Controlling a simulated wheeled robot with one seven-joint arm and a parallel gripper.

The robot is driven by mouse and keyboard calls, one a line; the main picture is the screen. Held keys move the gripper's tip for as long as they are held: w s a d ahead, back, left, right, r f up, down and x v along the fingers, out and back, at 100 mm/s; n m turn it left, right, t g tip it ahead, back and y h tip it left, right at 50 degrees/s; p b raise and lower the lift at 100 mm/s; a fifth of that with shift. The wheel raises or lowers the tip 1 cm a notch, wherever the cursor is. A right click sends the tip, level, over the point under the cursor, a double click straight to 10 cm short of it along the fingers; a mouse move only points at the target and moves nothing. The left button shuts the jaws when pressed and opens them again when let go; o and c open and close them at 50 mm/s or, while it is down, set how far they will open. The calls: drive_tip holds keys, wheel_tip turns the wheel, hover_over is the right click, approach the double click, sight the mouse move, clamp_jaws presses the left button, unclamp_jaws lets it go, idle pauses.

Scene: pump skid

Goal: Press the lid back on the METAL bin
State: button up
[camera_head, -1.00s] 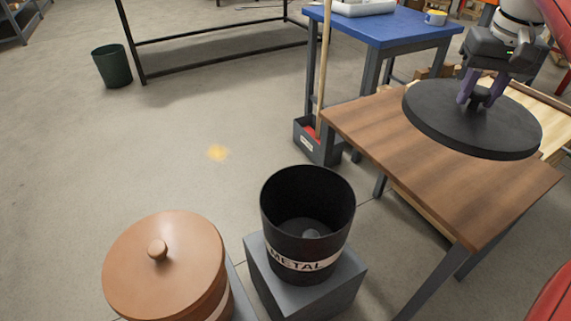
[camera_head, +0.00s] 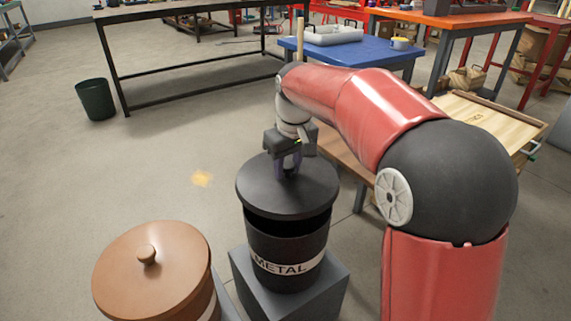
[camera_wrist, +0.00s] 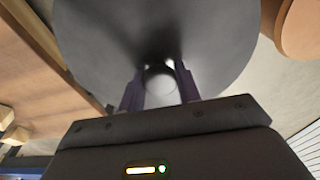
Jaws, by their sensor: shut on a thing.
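The METAL bin (camera_head: 285,262) is black with a white label and stands on a grey block. The black round lid (camera_head: 262,193) is above the bin's mouth, slightly tilted, with a dark gap showing between lid and rim at the front right. My gripper (camera_head: 288,172) is shut on the lid's knob from above. In the wrist view the knob (camera_wrist: 158,80) sits between the two purple fingers, with the grey disc of the lid (camera_wrist: 100,40) behind it. Whether the lid's back edge touches the rim is hidden.
A second bin with a brown lid (camera_head: 150,270) stands close at the left. The grey block (camera_head: 322,290) supports the METAL bin. My red arm hides much of the wooden table at the right. A green bucket (camera_head: 96,99) stands far left; the floor between is clear.

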sight(288, 179)
drive_tip(key=shift+f+b, duration=2.05)
drive_tip(key=shift+f, duration=0.15)
drive_tip(key=shift+f+b, duration=0.4)
drive_tip(key=shift+f, duration=0.45)
drive_tip(key=shift+p, duration=0.4)
drive_tip(key=shift+f, duration=0.15)
idle(0.4)
drive_tip(key=o, duration=1.6)
drive_tip(key=shift+p, duration=0.3)
